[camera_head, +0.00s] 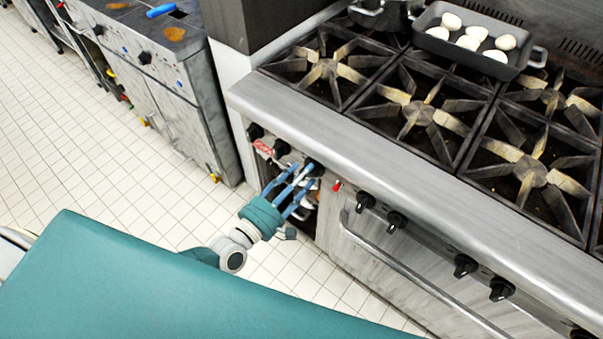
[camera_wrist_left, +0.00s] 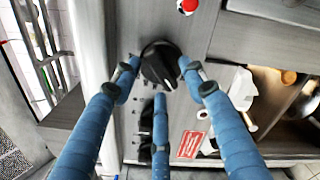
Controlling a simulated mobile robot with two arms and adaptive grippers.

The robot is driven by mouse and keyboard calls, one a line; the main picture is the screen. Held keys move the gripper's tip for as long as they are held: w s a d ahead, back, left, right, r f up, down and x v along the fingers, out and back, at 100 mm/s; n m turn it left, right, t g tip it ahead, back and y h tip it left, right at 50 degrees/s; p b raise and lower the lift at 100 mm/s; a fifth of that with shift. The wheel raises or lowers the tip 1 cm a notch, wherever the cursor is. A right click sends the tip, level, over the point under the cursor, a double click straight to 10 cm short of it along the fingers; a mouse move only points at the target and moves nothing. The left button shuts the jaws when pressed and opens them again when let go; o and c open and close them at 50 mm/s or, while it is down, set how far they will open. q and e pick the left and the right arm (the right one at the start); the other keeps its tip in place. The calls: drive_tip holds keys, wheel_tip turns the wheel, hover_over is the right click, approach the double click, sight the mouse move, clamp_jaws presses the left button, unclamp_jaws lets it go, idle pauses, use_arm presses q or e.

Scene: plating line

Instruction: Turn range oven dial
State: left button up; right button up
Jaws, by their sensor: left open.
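The range (camera_head: 300,110) has a front panel with a row of black dials. My left gripper (camera_head: 305,174), with blue fingers, is at one dial (camera_head: 314,167) near the panel's left part. In the left wrist view this black dial (camera_wrist_left: 160,66) sits between the open fingertips of my gripper (camera_wrist_left: 158,76), two at its sides and one below. Whether the fingers touch it I cannot tell. A red knob or light (camera_wrist_left: 187,6) is beyond the dial. My right gripper is not in view.
More dials (camera_head: 396,220) run along the panel to the right, above the oven door handle (camera_head: 400,265). A grey pan with several white round pieces (camera_head: 467,42) stands on the burners. Another steel unit (camera_head: 150,70) is at the left. Tiled floor is clear between.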

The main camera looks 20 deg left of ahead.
use_arm(q)
drive_tip(key=shift+w+d, duration=0.1)
drive_tip(key=shift+w, duration=0.05)
drive_tip(key=shift+c, duration=0.3)
clamp_jaws()
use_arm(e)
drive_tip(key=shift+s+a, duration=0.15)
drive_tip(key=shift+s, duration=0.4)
use_arm(q)
drive_tip(key=m+p, duration=0.1)
drive_tip(key=m, duration=0.7)
drive_tip(key=m+p, duration=0.1)
drive_tip(key=m, duration=0.7)
drive_tip(key=d+m+p, duration=0.1)
drive_tip(key=m, duration=0.8)
drive_tip(key=shift+s+d+r+p, duration=0.1)
drive_tip(key=shift+s+p, duration=0.15)
drive_tip(key=shift+p, duration=0.1)
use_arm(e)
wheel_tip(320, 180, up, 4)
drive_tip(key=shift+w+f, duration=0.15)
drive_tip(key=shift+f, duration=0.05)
use_arm(q)
drive_tip(key=shift+m, duration=0.4)
